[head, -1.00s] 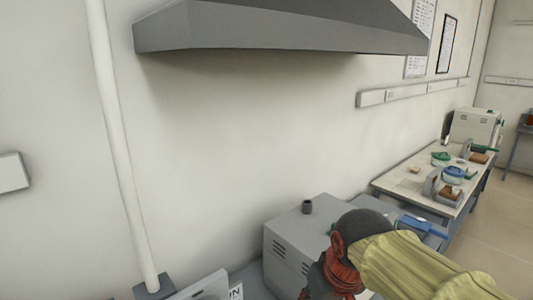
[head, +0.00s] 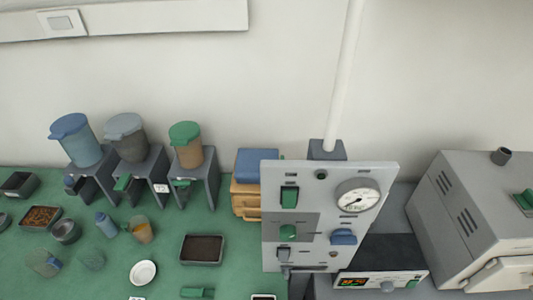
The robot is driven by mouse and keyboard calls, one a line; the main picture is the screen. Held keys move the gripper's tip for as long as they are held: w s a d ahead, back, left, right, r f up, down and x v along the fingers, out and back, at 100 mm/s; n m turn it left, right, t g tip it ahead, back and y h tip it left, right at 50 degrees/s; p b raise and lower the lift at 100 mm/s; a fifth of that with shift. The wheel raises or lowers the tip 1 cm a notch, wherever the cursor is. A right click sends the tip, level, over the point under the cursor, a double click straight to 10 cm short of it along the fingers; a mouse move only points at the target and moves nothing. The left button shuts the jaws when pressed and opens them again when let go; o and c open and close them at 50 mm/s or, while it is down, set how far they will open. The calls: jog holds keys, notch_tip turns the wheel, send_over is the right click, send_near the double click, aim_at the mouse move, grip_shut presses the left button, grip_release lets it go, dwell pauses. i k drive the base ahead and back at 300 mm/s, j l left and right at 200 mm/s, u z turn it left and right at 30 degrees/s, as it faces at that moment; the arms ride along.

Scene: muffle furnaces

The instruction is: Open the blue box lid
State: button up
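The lid looks closed on the box. The right part of the box is hidden behind a grey control panel. My gripper is not in view.
The grey control panel (head: 329,180), with a gauge and knobs, stands close at the box's right. A grey furnace (head: 450,205) is farther right. Three lidded containers on grey stands (head: 207,190) are at the left. A dark tray (head: 202,250), a white dish (head: 143,272) and cups lie in front.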

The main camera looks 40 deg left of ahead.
aim_at(248, 161)
jog(key=u, duration=1.75)
jog(key=i+l+u, duration=0.1)
jog(key=u, duration=0.25)
jog(key=i+l+u, duration=0.2)
jog(key=u, duration=0.15)
